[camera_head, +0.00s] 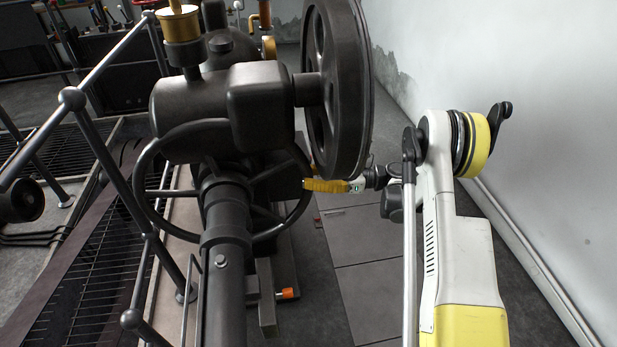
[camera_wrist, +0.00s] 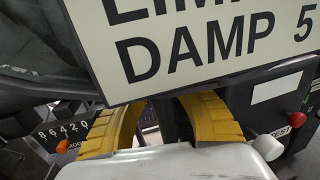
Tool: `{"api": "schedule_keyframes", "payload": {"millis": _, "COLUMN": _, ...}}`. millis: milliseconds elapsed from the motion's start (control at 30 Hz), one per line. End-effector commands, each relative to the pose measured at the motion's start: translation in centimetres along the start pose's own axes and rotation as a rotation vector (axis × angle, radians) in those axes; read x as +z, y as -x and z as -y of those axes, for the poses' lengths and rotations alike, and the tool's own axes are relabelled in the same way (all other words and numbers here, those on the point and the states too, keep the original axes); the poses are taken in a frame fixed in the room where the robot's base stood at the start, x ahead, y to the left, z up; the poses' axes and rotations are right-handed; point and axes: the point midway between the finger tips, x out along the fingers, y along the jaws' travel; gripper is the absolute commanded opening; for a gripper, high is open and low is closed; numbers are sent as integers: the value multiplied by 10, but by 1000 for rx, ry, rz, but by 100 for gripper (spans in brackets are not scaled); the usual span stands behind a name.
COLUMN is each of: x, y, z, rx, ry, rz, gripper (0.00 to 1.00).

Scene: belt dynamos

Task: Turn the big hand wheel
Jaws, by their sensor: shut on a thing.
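The big hand wheel (camera_head: 292,222) is a dark, spoked ring around a thick dark pipe, below the machine's block. My gripper (camera_head: 306,184) reaches in from the right, with its yellow fingers at the wheel's right rim. The fingers are shut on the rim there; the exact contact is partly hidden. In the wrist view my gripper (camera_wrist: 168,103) shows as two curved yellow fingers on either side of a dark bar, which looks like part of the wheel (camera_wrist: 172,118). A white sign reading "DAMP 5" covers the upper part of that view.
A large dark flywheel (camera_head: 350,90) stands just above my gripper. Metal railings (camera_head: 110,165) run along the left. A pale wall (camera_head: 530,130) closes off the right. Grey floor (camera_head: 365,290) lies open below my arm. Counter digits (camera_wrist: 62,130) and a red button (camera_wrist: 297,119) show in the wrist view.

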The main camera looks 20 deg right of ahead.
Motion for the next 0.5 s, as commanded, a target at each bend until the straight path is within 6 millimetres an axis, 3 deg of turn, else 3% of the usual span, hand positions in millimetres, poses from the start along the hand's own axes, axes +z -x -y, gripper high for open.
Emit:
{"api": "schedule_keyframes", "payload": {"millis": 267, "x": -16, "y": 1, "z": 0, "rx": 1, "ry": -11, "rz": 59, "gripper": 0}}
{"api": "schedule_keyframes", "payload": {"millis": 500, "x": -16, "y": 1, "z": 0, "rx": 0, "ry": -12, "rz": 61, "gripper": 0}}
